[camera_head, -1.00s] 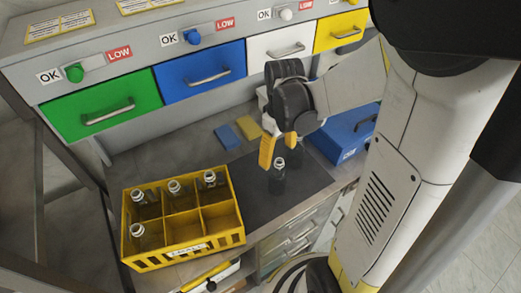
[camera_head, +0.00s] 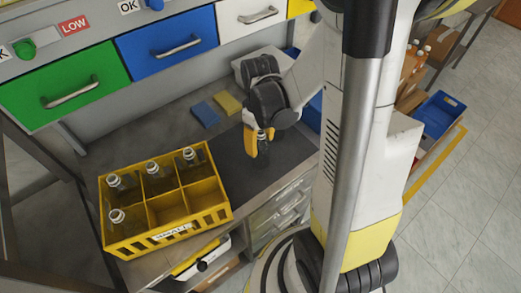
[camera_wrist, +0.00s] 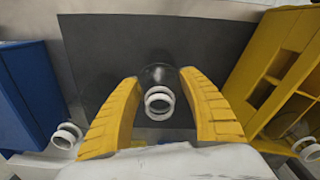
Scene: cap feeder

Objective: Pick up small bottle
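A small clear bottle with a pale neck (camera_head: 263,141) stands on the dark mat (camera_head: 232,171), partly hidden by my gripper (camera_head: 256,140) in the head view. In the wrist view the bottle (camera_wrist: 158,98) stands between the two yellow fingers of my gripper (camera_wrist: 159,85), seen from above. Gaps show on both sides of its neck, so the gripper is open around it. Another bottle's pale neck (camera_wrist: 67,136) shows at the left of the wrist view, outside the fingers.
A yellow crate (camera_head: 172,233) with several bottles and some empty compartments stands left of the mat. A blue box (camera_wrist: 33,95) stands on the other side. Blue (camera_head: 206,114) and yellow (camera_head: 228,103) flat pieces lie behind the mat, below the coloured drawers.

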